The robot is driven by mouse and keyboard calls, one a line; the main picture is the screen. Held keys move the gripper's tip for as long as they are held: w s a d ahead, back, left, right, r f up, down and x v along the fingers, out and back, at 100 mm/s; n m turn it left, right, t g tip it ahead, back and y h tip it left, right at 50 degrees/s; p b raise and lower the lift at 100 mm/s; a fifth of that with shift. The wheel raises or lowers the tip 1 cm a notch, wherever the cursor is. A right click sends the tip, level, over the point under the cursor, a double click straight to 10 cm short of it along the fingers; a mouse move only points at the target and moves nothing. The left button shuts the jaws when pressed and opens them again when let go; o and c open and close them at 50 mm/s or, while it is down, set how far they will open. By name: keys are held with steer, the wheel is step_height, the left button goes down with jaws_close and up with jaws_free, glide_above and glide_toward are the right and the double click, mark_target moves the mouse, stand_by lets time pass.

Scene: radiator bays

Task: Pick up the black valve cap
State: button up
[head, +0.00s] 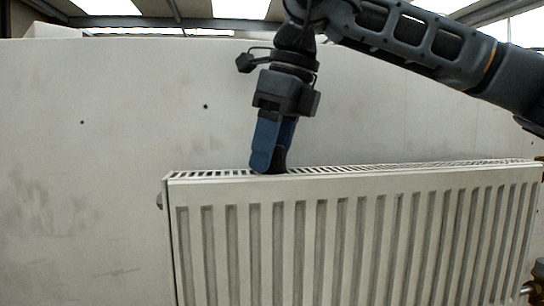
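My gripper (270,164) points down with its blue fingers at the top grille of the white radiator (350,178), near its left end. A small dark patch (281,159) shows beside the fingertips, just above the grille. It may be the black valve cap or a dark part of a finger; I cannot tell which. No black valve cap can be made out clearly elsewhere.
A pale wall (110,130) with small dark holes stands behind the radiator. The grille right of my gripper is clear.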

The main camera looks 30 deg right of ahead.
steer(key=c, duration=0.7)
